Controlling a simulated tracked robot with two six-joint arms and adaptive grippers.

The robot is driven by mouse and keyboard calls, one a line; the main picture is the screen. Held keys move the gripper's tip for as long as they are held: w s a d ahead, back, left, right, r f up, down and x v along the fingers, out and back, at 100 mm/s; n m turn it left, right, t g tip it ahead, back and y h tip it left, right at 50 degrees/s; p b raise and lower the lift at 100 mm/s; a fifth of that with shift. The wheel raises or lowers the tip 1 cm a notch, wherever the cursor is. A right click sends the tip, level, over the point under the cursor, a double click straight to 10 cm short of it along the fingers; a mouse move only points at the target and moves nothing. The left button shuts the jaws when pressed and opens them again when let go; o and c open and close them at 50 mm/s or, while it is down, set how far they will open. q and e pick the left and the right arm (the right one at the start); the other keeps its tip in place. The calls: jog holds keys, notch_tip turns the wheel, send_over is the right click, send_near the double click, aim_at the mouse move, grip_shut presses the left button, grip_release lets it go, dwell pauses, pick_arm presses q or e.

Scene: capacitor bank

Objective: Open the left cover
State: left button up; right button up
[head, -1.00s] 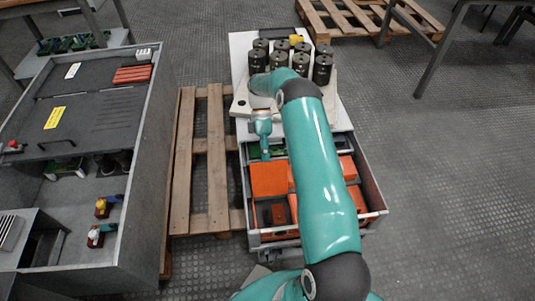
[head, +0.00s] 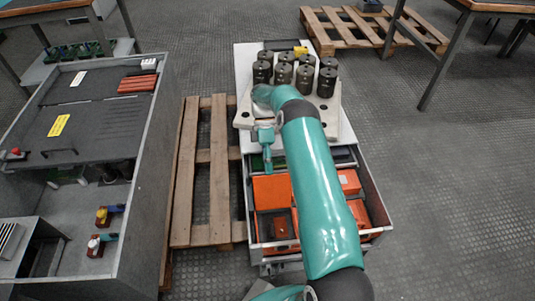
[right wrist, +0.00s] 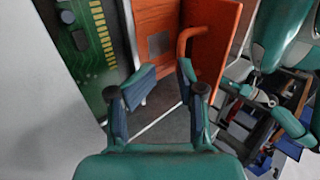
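In the head view an orange cover (head: 272,190) lies at the left of the grey drawer-like box, below my right gripper (head: 267,157). In the right wrist view an orange panel (right wrist: 215,20) with an orange bar handle (right wrist: 187,42) stands beyond my right gripper (right wrist: 168,80). That gripper's two fingers are spread apart, and I see nothing held between them. The handle is ahead of the fingers, near the right fingertip; I cannot tell if they touch. I cannot tell how far the cover is lifted. My left gripper is in neither view.
A green circuit board (right wrist: 90,45) is left of the panel. Several dark cylinders (head: 284,74) stand behind the box. A wooden pallet (head: 207,165) lies left of it. A grey cabinet with a dark lid (head: 85,125) and handle stands farther left.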

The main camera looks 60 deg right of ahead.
jog(key=shift+v, duration=2.2)
jog(key=shift+r, duration=0.15)
